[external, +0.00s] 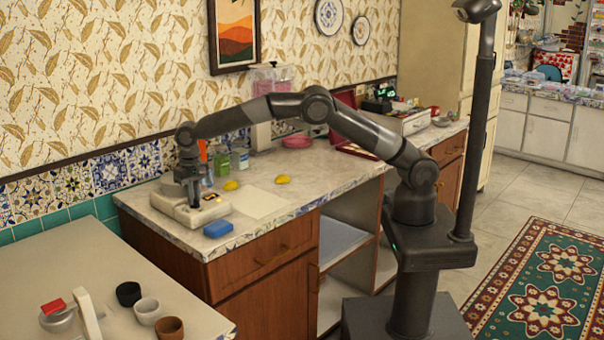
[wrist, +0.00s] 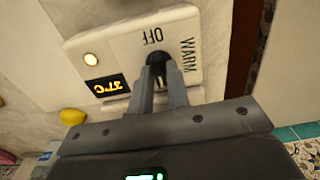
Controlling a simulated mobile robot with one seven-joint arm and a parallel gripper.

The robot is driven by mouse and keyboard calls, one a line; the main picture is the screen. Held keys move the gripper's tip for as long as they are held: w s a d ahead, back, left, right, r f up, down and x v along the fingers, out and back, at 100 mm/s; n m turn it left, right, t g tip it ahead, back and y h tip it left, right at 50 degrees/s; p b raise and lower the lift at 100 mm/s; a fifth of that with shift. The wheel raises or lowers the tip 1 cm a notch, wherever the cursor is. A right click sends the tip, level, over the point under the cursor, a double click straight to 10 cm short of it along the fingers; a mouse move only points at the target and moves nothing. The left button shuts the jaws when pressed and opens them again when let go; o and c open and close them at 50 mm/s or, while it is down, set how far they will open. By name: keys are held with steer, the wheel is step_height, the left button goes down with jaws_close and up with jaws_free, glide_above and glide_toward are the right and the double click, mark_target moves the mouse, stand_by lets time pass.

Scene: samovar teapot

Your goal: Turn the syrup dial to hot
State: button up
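The white warmer unit (external: 215,212) sits at the near left end of the counter. In the wrist view the unit (wrist: 125,45) shows the labels OFF and WARM, a lit display (wrist: 106,85) reading 37°C, and a glowing round light (wrist: 90,60). A HOT label is not visible. The black syrup dial (wrist: 155,58) is partly hidden by my fingers. My gripper (wrist: 160,72) is over the unit with its two fingers close together, one on each side of the dial, and appears shut on it. In the external view my gripper (external: 194,196) points down at the unit.
A blue block (external: 218,229) lies in front of the unit. Yellow lemons (external: 231,185), a pale sheet (external: 258,203) and bottles (external: 240,158) are to its right. Several cups (external: 147,311) stand on the front left table (external: 95,260).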

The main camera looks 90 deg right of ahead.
steer(key=o, duration=0.3)
steer(key=shift+o, duration=0.2)
step_height(320, 180, up, 11)
stand_by(0.4)
steer(key=shift+f, duration=0.1)
